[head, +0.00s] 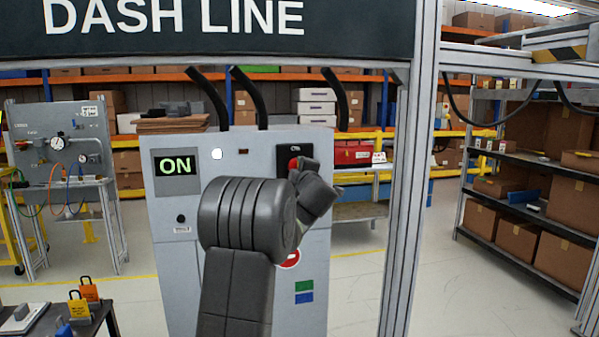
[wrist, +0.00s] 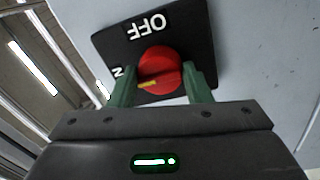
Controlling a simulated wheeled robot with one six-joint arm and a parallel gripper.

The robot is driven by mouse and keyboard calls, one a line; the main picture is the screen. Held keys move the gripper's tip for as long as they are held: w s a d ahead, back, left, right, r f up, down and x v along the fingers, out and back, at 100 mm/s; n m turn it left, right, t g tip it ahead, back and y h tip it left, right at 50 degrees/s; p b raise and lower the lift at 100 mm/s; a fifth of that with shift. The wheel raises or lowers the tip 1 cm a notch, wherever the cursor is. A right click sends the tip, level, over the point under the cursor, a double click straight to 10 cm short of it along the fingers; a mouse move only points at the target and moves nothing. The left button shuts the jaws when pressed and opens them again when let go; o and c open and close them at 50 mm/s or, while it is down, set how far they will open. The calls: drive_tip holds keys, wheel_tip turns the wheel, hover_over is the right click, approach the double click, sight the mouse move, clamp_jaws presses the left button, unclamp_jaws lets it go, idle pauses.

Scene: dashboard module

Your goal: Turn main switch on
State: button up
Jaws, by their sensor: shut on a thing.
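The main switch is a red rotary knob (wrist: 160,70) on a black plate (wrist: 108,42) with an "OFF" label and a partly hidden second label ending in "N". A yellow mark on the knob points toward that second label. My gripper (wrist: 162,85) is shut on the knob, one green finger on each side. In the head view the knob (head: 294,164) shows at the upper right of the grey cabinet (head: 180,260), with my gripper (head: 304,174) at it. A display (head: 176,166) on the cabinet reads "ON" in green.
My arm hides the middle of the cabinet front. A metal post (head: 405,200) stands close to the right of the cabinet. A white lamp (head: 217,154) and a small black button (head: 181,218) are on the cabinet's left part. A dark table (head: 95,320) is at the lower left.

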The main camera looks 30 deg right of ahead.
drive_tip(key=o, duration=1)
drive_tip(key=b+v, duration=0.1)
drive_tip(key=v, duration=1.3)
drive_tip(key=shift+b, duration=0.3)
drive_tip(key=shift+w, duration=0.15)
drive_tip(key=p+x, duration=0.1)
drive_tip(key=x, duration=1.2)
drive_tip(key=shift+w+p, duration=0.35)
drive_tip(key=shift+d, duration=0.1)
